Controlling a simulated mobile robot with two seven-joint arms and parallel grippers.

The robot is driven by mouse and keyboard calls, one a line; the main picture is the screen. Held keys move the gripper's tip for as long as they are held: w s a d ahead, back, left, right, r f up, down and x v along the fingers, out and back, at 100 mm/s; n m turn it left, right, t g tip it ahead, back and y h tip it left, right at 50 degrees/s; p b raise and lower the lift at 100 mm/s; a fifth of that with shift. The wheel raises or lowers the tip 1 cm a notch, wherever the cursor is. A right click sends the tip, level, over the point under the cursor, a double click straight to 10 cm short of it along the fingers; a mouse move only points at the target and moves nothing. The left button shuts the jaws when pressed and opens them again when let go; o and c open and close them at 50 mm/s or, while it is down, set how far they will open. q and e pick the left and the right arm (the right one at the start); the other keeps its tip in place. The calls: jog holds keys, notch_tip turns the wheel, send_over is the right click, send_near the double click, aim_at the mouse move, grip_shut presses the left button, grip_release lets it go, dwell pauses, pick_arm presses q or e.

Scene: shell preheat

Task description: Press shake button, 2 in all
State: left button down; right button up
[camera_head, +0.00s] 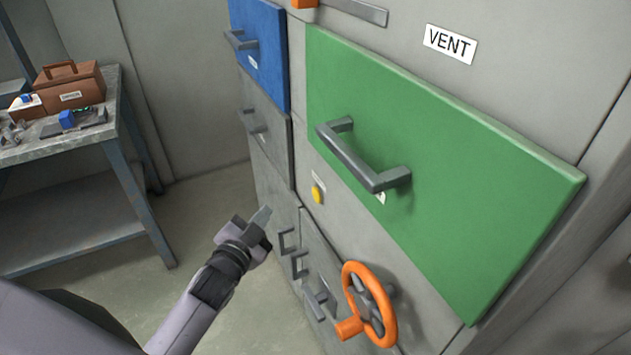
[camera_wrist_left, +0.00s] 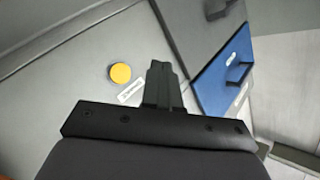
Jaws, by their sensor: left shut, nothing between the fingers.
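A round yellow button (camera_head: 318,193) sits on the grey cabinet front, below and left of the green door, with a small white label (camera_head: 319,177) above it. In the left wrist view the yellow button (camera_wrist_left: 120,73) lies left of the fingertips, with its label (camera_wrist_left: 131,92) beside it; the print is too small to read. My left gripper (camera_head: 262,215) is shut and empty, left of and lower than the button in the head view, apart from it. The shut fingers also show in the left wrist view (camera_wrist_left: 162,68). My right gripper is out of view.
A green door (camera_head: 450,160) with a protruding grey handle (camera_head: 362,160) is right of the button. An orange handwheel (camera_head: 348,290) and several small handles are below. A blue door (camera_head: 262,50) is upper left. A workbench (camera_head: 60,150) with a brown toolbox (camera_head: 70,88) stands far left.

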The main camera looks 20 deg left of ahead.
aim_at(317, 195)
pick_arm(q)
jog(key=shift+s+a, duration=0.1)
jog(key=shift+s, duration=0.05)
dwell(0.4)
jog(key=w+d+b, duration=0.3)
jog(key=w+d, duration=0.3)
jog(key=shift+w+b, duration=0.3)
jog(key=shift+b, duration=0.05)
jog(key=shift+w+d, duration=0.1)
jog(key=shift+w, duration=0.05)
dwell(1.9)
jog(key=shift+w+d, duration=0.15)
